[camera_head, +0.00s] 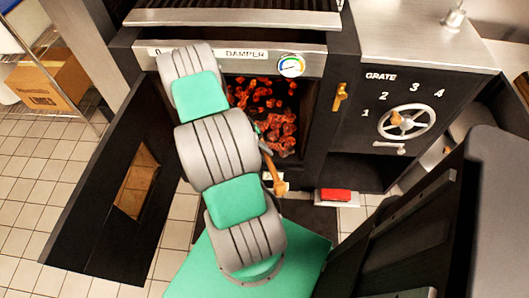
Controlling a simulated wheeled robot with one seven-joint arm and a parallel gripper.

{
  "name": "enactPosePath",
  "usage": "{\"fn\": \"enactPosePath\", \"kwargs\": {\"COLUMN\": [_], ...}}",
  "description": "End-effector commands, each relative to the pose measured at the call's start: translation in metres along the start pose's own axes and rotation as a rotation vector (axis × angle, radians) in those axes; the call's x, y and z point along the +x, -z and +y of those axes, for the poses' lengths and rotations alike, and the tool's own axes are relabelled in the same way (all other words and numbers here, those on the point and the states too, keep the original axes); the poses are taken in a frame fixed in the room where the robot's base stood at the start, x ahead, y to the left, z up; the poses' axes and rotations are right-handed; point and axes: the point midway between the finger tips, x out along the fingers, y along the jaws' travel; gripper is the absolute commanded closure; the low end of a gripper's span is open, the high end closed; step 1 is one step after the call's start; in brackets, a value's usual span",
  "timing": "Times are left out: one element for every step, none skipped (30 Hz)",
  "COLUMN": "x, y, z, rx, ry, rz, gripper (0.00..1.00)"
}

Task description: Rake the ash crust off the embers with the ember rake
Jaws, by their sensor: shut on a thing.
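Glowing orange-red embers (272,98) lie in the open firebox below the damper panel, with dark patches between them. I cannot tell ash crust from dark coal here. My arm reaches across the left part of the firebox opening and hides much of it. My gripper (264,146) shows only as a small part at the arm's right edge, by the opening, and is shut on the ember rake. The rake's wooden handle (273,170) slants down out of the opening, its end in front of the oven. The rake's head is not clearly visible.
The firebox door (112,190) stands open at the left. A brass latch (340,97) is on the right frame. A grate handwheel (407,121) is further right. A red block (335,195) lies low in front. A cardboard box (48,80) sits on a rack at left.

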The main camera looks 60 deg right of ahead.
Motion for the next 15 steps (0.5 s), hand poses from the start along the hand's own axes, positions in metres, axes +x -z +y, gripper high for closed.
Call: {"fn": "enactPosePath", "kwargs": {"x": [0.0002,-0.0001,0.0,0.0001,0.0003,0.0007,0.0009,0.0012,0.0014,0.0016,0.0016,0.0014,0.0011,0.0009,0.0006], "y": [0.0006,0.0005,0.0005,0.0005,0.0006,0.0007,0.0007,0.0008,0.0009,0.0009,0.0007,-0.0001,-0.0012,-0.0027,-0.0054], "z": [0.0,0.0002,0.0002,0.0,-0.0001,-0.0003,-0.0005,-0.0006,-0.0008,-0.0009,-0.001,-0.0012,-0.0015,-0.0021,-0.0032], "rx": [0.001,0.001,0.001,0.001,0.001,0.001,0.001,0.001,0.001,0.001,0.001,0.0,0.0,0.0,-0.001], "ry": [0.0,0.0,0.0,0.0,0.0,0.0,0.0,0.0,0.0,0.0,0.0,0.0,0.0,0.0,0.0], "rz": [0.001,0.001,0.001,0.001,0.001,0.001,0.001,0.001,0.0,0.0,0.0,0.0,0.0,0.0,0.0], "gripper": [1.0,1.0,1.0,1.0,1.0,1.0,1.0,1.0,1.0,1.0,1.0,1.0,1.0,1.0,1.0]}}
